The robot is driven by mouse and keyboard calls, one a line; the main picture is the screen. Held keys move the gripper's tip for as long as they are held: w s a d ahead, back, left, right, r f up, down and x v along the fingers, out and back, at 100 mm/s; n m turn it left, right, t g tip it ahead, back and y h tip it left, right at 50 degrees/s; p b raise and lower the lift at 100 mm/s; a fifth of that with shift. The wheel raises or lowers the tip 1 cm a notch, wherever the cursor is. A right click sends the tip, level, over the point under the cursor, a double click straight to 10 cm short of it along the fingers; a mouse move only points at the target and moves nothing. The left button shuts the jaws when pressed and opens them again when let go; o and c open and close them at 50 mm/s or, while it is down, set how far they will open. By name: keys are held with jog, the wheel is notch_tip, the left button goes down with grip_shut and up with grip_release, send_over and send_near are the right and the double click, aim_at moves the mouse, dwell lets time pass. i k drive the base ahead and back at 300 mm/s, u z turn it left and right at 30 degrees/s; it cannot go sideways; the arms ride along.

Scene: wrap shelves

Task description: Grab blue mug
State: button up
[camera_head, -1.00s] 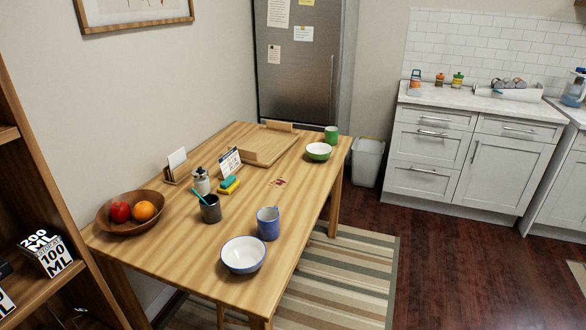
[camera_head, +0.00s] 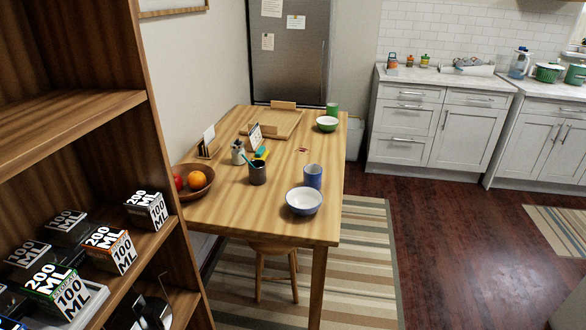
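The blue mug (camera_head: 313,176) stands upright on the wooden table (camera_head: 226,211), near its right edge. It is just behind a white bowl with a blue rim (camera_head: 304,201). A dark cup with a teal stick in it (camera_head: 258,173) stands to the mug's left. The mug's handle cannot be made out clearly now. My gripper does not show in this view.
A wooden shelf (camera_head: 70,136) with several boxes fills the left side. A fruit bowl (camera_head: 208,190), a green bowl (camera_head: 327,124) and a green cup (camera_head: 332,109) are also on the table. A stool (camera_head: 274,247) is under the table's front. Open floor lies to the right.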

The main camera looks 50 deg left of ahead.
aim_at(313, 176)
jog(key=u, duration=1.95)
jog(key=i, duration=0.4)
jog(key=z, duration=0.1)
